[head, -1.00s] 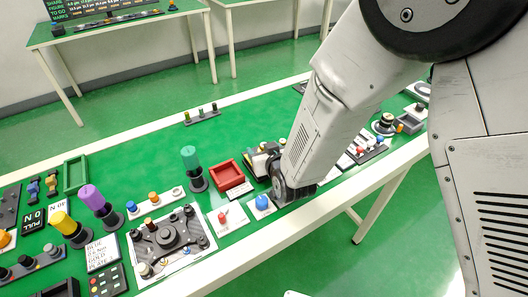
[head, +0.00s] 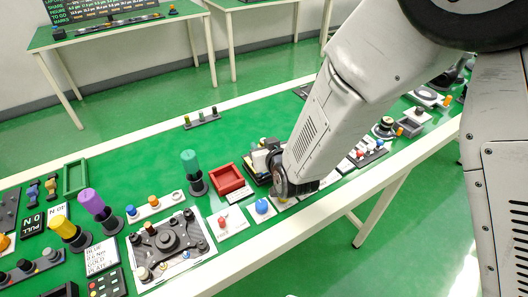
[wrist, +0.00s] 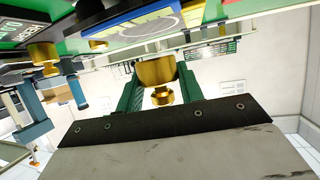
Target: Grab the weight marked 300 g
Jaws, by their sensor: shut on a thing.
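In the wrist view a brass weight (wrist: 157,73) with a wide body and a narrower knob is between the two green fingers of my gripper (wrist: 160,88), which is shut on it. No marking is readable on it. A second brass piece (wrist: 43,54) of similar shape shows at the left of the wrist view, apart from my gripper. In the head view my forearm ends over the right part of the green bench, and my wrist hides the fingers and the held weight.
Close to my wrist in the head view are a red open tray (head: 229,178), a blue knob on a white plate (head: 262,206) and a teal-topped post (head: 190,161). The green bench (head: 150,180) has clear room behind them. More small devices crowd the bench on both sides.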

